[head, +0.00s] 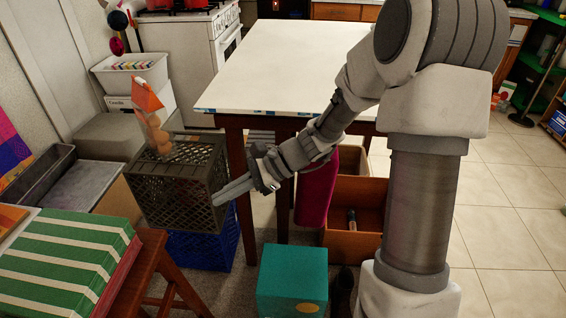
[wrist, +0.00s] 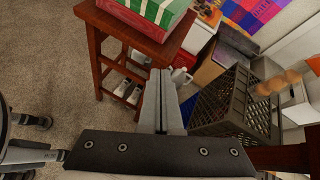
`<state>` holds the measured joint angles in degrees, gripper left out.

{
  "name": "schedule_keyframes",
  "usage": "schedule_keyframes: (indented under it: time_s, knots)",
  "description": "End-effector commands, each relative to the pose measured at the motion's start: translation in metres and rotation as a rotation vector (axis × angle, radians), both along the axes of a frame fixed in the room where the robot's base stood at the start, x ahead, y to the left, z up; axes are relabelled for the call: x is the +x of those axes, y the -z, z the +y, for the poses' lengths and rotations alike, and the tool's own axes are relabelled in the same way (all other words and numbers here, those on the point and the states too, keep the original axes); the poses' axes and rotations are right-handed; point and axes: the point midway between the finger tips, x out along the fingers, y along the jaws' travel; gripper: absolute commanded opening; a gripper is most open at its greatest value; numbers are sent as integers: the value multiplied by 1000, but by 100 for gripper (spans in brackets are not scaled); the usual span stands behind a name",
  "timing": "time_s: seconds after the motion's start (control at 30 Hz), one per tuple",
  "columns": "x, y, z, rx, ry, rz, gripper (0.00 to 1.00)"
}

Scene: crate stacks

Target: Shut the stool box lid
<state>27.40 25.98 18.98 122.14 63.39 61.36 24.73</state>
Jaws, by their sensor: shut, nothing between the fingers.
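A box with green and white stripes and a red side (head: 65,258) sits on a wooden stool (head: 165,270) at the lower left of the head view. The wrist view shows the box (wrist: 150,12) at the top, cut by the frame, on the stool (wrist: 105,60). I cannot tell how far its lid stands open. My gripper (head: 215,199) is shut and empty, to the right of the box and apart from it, by the dark crate. Its fingers (wrist: 160,72) lie together in the wrist view.
The dark crate (head: 180,172) with an orange-topped item stands on a blue crate (head: 200,250). A white table (head: 285,65) is behind my arm. A teal box (head: 292,278) and an orange-brown bin (head: 352,245) stand on the floor. Tiled floor at right is mostly free.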

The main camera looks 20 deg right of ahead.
Motion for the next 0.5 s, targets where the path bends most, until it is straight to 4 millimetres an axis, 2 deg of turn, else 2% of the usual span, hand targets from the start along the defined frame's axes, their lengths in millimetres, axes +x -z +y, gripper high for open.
schedule_keyframes:
  time_s: [0.27,0.5]
  knots:
    - [64,32,-19,370,342,283,0]
    - [117,67,-60,711,637,510,0]
